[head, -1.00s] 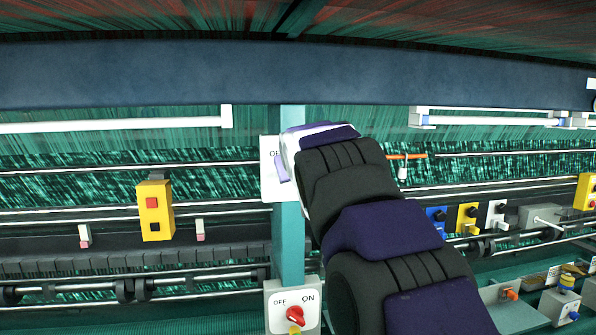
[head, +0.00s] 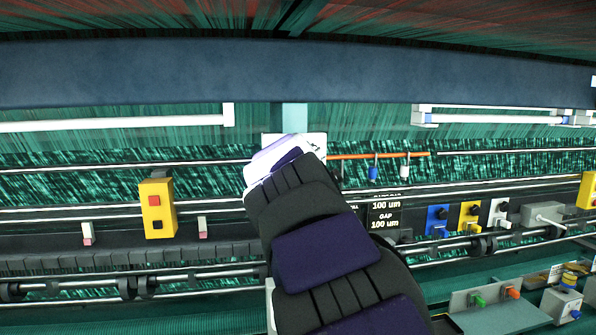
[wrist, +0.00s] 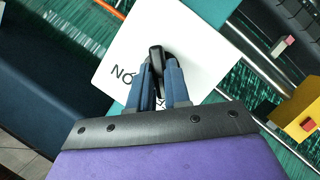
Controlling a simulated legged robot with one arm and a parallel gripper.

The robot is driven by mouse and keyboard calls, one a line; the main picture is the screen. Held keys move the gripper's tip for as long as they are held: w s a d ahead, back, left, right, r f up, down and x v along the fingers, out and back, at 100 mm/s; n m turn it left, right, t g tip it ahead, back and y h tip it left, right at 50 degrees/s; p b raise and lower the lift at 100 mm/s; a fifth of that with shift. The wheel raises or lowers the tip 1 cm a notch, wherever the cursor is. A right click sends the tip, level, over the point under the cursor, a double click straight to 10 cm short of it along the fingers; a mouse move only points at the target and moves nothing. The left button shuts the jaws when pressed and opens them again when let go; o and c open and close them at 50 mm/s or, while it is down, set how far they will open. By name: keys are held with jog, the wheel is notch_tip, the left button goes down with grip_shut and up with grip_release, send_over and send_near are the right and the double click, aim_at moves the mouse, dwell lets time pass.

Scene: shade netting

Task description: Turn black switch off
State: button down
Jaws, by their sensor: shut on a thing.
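The black switch (wrist: 157,60) is a narrow black knob on a white plate (wrist: 190,35) in the wrist view. My gripper (wrist: 160,72) has its two blue fingers on either side of the knob and is shut on it. The knob's tip shows just past the fingertips. The plate's ON label (wrist: 124,73) reads upside down beside the left finger; another marking by the fingers is mostly hidden. In the head view the plate's upper right part (head: 315,143) shows on the teal post, while my arm hides the knob and fingers.
A yellow box (head: 157,212) with red and black buttons hangs to the left. To the right are a black display (head: 384,215) and blue (head: 437,220), yellow (head: 468,217) and white (head: 498,212) switch boxes. An orange rod (head: 380,155) runs close right of the plate.

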jog(key=shift+f, duration=0.1)
jog(key=c, duration=1.1)
grip_release()
jog(key=shift+w+a, duration=0.1)
jog(key=shift+a, duration=0.15)
jog(key=shift+d, duration=0.15)
jog(key=b+v, duration=0.2)
jog(key=v, duration=1.5)
